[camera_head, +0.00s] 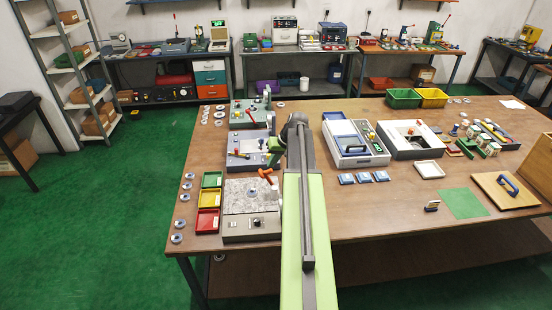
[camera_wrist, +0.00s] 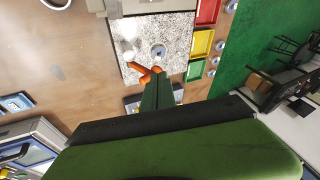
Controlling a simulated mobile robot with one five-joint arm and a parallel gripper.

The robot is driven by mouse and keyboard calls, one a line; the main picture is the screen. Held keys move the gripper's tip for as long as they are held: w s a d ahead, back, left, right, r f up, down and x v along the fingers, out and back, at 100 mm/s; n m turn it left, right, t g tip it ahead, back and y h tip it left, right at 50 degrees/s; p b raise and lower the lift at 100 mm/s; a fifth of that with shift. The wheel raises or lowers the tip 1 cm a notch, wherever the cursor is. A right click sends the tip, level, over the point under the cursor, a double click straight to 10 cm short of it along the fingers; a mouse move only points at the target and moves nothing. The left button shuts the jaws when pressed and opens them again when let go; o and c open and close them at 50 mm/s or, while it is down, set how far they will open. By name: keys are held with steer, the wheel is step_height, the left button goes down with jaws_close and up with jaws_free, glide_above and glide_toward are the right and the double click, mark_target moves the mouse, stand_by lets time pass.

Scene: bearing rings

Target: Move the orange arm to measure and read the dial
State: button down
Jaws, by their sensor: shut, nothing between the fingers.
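The orange arm (camera_head: 266,175) stands at the far right part of a speckled grey plate (camera_head: 240,190) on a measuring station. In the wrist view the orange arm (camera_wrist: 140,72) lies just beyond my fingertips, partly hidden by them. A bearing ring (camera_wrist: 158,52) lies on the speckled plate beside it. A small dial or knob (camera_head: 257,222) is on the station's grey front block; its reading is too small to tell. My gripper (camera_wrist: 158,78) is shut and empty, pointing at the orange arm. I cannot tell whether it touches it.
Green, yellow and red trays (camera_head: 208,198) stand left of the station, with loose rings (camera_head: 178,224) along the table edge. Another station (camera_head: 250,148) is behind. A blue-and-white machine (camera_head: 355,145) stands to the right.

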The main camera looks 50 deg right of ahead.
steer(key=s+d+r+m+t, duration=0.1)
steer(key=s+d, duration=0.3)
steer(key=d, duration=0.5)
steer(key=shift+d+r+h+p, duration=0.3)
steer(key=shift+r, duration=0.45)
steer(key=shift+s, duration=0.1)
steer(key=w+a+b+x, duration=0.1)
steer(key=a+b+x, duration=0.1)
steer(key=b+x, duration=0.8)
steer(key=shift+w+a+f, duration=0.45)
steer(key=shift+w+f, duration=0.3)
steer(key=shift+f, duration=0.15)
